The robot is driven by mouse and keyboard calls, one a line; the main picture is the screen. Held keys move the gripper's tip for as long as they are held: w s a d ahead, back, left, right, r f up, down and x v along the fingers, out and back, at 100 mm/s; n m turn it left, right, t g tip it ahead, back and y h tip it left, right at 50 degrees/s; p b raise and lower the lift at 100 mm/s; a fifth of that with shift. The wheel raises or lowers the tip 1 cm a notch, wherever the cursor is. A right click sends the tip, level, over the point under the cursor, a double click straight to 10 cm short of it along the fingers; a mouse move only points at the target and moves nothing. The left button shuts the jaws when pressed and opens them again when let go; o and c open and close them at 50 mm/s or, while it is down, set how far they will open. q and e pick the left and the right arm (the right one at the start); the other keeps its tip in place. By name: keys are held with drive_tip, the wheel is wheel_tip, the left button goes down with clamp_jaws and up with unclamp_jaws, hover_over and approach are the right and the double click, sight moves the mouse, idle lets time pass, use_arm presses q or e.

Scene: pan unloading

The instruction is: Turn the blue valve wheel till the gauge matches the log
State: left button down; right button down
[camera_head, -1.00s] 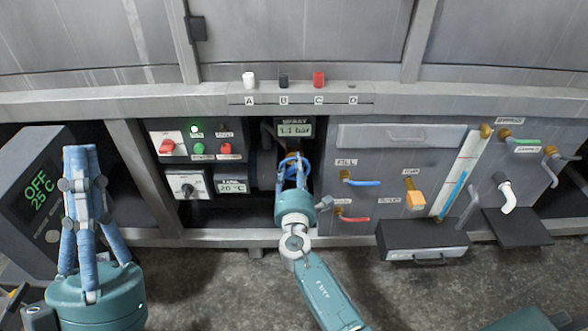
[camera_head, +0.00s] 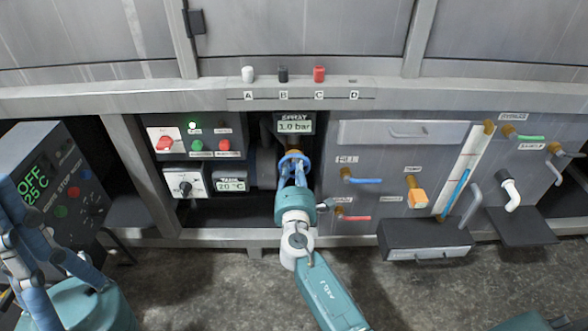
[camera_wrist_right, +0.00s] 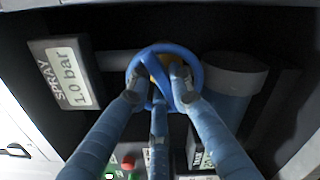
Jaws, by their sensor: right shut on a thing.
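The blue valve wheel (camera_head: 288,158) is in the open bay below the spray gauge (camera_head: 295,123), which reads 1.0 bar. My right gripper (camera_head: 299,172) is shut on the wheel, its fingers partly hiding it. In the right wrist view, the blue ring (camera_wrist_right: 197,63) surrounds a yellowish hub, and the right fingers (camera_wrist_right: 160,88) are at its near side. The gauge (camera_wrist_right: 68,77) shows 1.0 bar there too. My left gripper (camera_head: 35,255) is at the lower left, partly cut off by the frame; its opening is unclear. I cannot make out a log.
Left of the bay is a switch panel (camera_head: 217,134) with a lit green lamp and a tank display (camera_head: 231,186) at 20 °C. Right are blue and red lever handles and a drawer-like box (camera_head: 425,240). A control box (camera_head: 45,165) showing OFF 25 °C stands far left.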

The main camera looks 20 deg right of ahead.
drive_tip(key=c, duration=1.5)
unclamp_jaws()
drive_tip(key=shift+c, duration=0.2)
drive_tip(key=shift+s, duration=0.1)
drive_tip(key=v, duration=1.2)
